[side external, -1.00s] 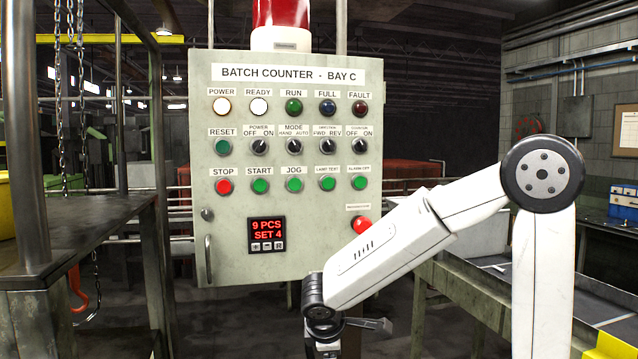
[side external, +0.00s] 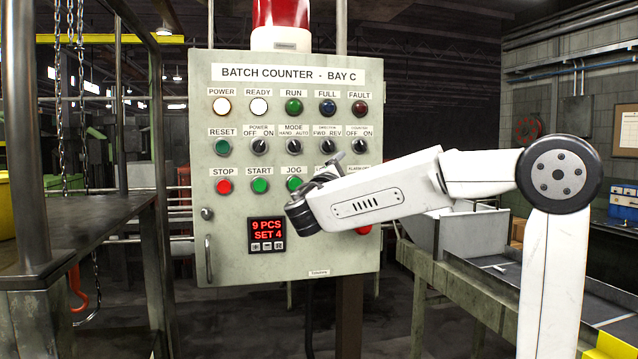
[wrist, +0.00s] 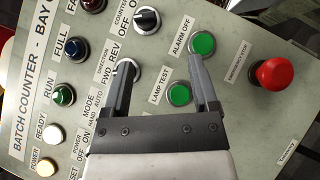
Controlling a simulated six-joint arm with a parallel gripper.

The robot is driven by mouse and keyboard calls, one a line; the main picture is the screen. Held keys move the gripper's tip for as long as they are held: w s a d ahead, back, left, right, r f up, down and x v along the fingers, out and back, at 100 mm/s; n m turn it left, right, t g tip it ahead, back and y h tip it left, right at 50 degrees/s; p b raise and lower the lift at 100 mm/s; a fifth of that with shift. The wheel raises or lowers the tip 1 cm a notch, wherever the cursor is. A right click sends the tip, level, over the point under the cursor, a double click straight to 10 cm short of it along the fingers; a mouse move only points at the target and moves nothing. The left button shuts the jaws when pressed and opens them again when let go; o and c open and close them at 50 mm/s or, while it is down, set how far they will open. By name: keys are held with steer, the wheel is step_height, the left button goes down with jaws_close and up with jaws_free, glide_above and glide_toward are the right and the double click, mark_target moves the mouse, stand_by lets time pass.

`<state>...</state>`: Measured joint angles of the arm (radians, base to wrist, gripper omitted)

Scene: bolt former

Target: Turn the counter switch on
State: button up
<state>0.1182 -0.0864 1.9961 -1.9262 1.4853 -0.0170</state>
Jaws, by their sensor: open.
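The counter switch (side external: 360,146) is a black rotary knob under an OFF/ON label, at the right end of the switch row on the grey panel (side external: 315,215). In the wrist view the knob (wrist: 147,19) is at the top, beyond my fingertips. My gripper (side external: 332,165) is open and empty in front of the panel, below and left of the switch. In the wrist view its fingers (wrist: 160,65) straddle the green lamp test button (wrist: 179,94). One finger partly covers the direction knob, the other the alarm off button.
A red emergency stop (wrist: 277,74) sticks out at the panel's right; my arm mostly hides it in the side view. A display (side external: 267,234) reads "9 PCS SET 4". The power (side external: 222,105) and ready (side external: 258,106) lamps are lit white.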

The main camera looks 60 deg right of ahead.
mark_target(361, 147)
steer(key=shift+s+a+r+h, duration=0.15)
steer(key=shift+r+h, duration=0.25)
steer(key=shift+r, duration=0.4)
steer(key=shift+x, duration=3.95)
steer(key=shift+f, duration=0.1)
jaws_close()
